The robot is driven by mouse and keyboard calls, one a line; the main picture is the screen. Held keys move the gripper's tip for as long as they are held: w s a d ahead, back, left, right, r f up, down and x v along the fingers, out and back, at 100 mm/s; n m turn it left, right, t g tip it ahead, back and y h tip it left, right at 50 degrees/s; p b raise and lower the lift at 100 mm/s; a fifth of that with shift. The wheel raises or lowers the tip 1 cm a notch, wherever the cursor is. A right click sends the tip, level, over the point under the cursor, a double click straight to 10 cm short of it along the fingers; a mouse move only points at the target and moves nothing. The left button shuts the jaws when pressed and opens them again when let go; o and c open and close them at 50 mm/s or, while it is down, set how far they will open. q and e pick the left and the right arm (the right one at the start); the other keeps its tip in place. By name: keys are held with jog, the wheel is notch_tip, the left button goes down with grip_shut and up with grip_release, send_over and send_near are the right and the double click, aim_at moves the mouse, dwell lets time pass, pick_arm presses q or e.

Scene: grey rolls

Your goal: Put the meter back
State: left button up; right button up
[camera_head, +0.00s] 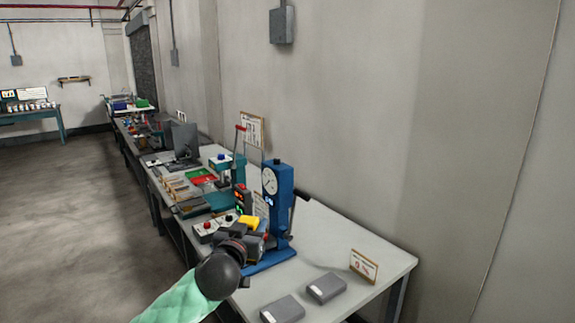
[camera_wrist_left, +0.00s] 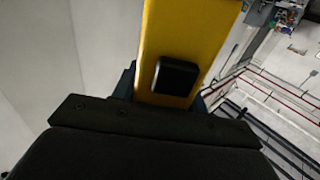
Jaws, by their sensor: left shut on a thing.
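The meter appears to be the yellow thing (camera_head: 248,221) at my left gripper in the head view. My left gripper (camera_head: 243,227) is shut on it and holds it over the near part of the long bench, just left of the blue press. In the left wrist view the yellow body (camera_wrist_left: 188,30) fills the top middle, with a black square part on its face. The dark gripper body covers its lower end. The fingertips are too small to make out in the head view. My right gripper is not in view.
A blue press (camera_head: 278,215) with a round dial stands close to the gripper. A button box (camera_head: 206,230) is to its left. Two grey blocks (camera_head: 283,309) (camera_head: 326,288) and a small sign (camera_head: 364,266) are on the white bench (camera_head: 335,240). The bench's right end is mostly clear.

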pick_arm(q)
jog(key=s+a+f+n+y, duration=0.1)
jog(key=s+a+f+y, duration=0.15)
jog(key=a+f, duration=0.35)
jog(key=s+a+f+n+y, duration=0.1)
jog(key=s+a+f, duration=0.25)
jog(key=f, duration=0.35)
jog(key=s+a+f, duration=0.1)
jog(key=s+f, duration=0.2)
jog(key=f, duration=0.4)
jog(key=s+f, duration=0.4)
jog(key=f, duration=0.3)
jog(key=shift+s+a+n, duration=0.25)
jog(key=shift+a+n, duration=0.05)
jog(key=shift+a, duration=0.05)
